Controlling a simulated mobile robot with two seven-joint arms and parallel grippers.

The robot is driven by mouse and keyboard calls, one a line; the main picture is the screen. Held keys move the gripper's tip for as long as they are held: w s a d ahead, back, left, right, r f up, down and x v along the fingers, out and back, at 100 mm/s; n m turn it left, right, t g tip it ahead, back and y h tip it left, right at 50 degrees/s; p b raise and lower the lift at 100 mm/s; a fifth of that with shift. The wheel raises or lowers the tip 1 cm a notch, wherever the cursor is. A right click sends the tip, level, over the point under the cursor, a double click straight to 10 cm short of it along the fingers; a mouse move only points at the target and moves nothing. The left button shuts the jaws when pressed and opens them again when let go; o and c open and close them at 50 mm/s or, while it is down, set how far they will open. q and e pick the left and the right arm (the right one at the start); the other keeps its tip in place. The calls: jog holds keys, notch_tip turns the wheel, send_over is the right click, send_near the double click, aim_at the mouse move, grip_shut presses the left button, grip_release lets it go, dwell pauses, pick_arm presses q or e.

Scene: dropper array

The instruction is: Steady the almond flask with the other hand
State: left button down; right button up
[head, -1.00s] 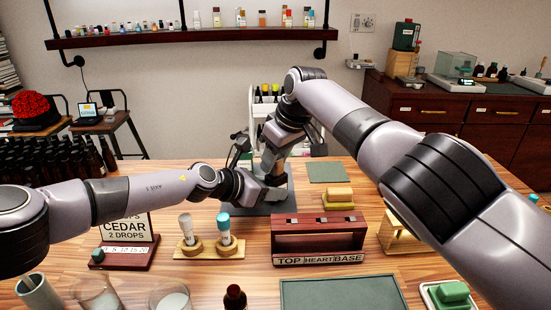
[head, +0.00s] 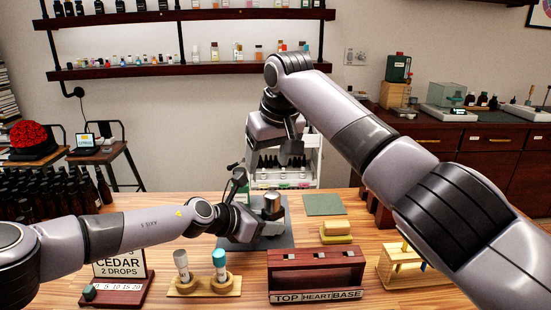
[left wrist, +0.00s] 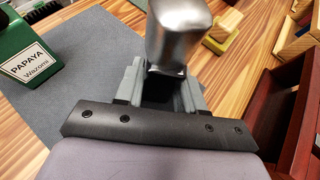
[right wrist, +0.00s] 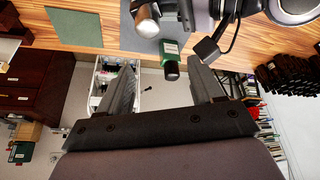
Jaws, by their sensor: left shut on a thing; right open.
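A silver metal flask (head: 272,206) stands upright over the dark grey mat (head: 240,243). It shows no readable label, so I cannot tell whether it is the almond one. My left gripper (head: 262,222) is shut on this flask low on its body; the flask also shows in the left wrist view (left wrist: 178,35) and in the right wrist view (right wrist: 147,22). My right gripper (head: 291,150) is open and empty, above and behind the flask; its fingers (right wrist: 160,75) are apart. A green bottle labelled PAPAYA (left wrist: 28,52) stands on the mat beside it.
On the table are a dark red TOP HEART BASE rack (head: 316,270), a wooden stand with two droppers (head: 205,288), a CEDAR sign (head: 120,268) and yellow blocks (head: 336,231). A green mat (head: 324,204) is clear. A white bottle rack (head: 285,175) stands behind.

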aim_at(272, 193)
jog(key=f+m, duration=0.1)
jog(key=f, duration=0.2)
jog(key=w+f+m+h, duration=0.1)
jog(key=f, duration=0.2)
jog(key=f+m, duration=0.1)
jog(key=f, duration=0.2)
jog(key=shift+w+d+f, duration=0.35)
jog(key=shift+w, duration=0.05)
dwell(0.4)
grip_shut()
dwell(0.3)
jog(key=shift+r, duration=0.6)
